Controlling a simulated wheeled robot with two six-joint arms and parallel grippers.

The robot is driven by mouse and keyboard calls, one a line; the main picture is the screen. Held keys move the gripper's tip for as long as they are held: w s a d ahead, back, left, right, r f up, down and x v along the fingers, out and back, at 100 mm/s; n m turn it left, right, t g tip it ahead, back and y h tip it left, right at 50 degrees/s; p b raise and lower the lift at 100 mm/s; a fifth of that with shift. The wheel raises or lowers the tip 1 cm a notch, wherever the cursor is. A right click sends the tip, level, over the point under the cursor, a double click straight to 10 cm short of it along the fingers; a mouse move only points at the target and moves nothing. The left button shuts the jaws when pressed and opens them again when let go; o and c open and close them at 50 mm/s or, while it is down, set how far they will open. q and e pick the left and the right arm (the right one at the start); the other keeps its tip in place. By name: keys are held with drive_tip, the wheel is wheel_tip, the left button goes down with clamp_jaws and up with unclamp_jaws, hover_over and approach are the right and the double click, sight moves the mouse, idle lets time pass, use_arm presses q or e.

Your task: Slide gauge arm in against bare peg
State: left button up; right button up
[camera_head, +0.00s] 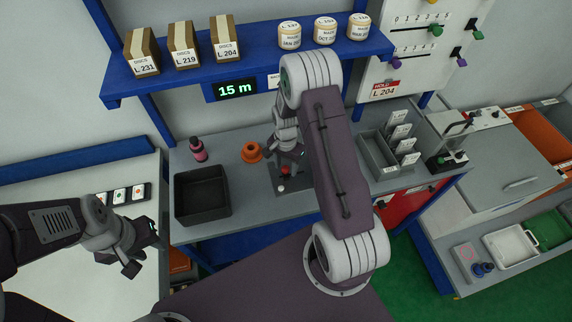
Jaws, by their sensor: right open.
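My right gripper (289,166) is over a dark grey base plate (277,187) on the grey bench, with its fingers low near the plate. The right gripper is open; my own arm and hand cover much of this spot. A small red part and a small pale round part (281,188) show on the plate just below the fingers. I cannot make out which part is the gauge arm or the bare peg, nor whether they touch. My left gripper (145,254) is apart from all this, over the white table at the left, with its fingers apart and empty.
An orange spool-like part (252,152) stands left of the plate, with a pink-and-black bottle (198,149) and a black bin (203,194) further left. A grey divided tray (384,158) stands right. A blue shelf (180,72) and a "15 m" display (235,90) are behind.

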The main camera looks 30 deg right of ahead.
drive_tip(key=shift+a, duration=0.15)
drive_tip(key=shift+c, duration=0.6)
clamp_jaws()
drive_tip(key=shift+w+r, duration=0.1)
idle(0.5)
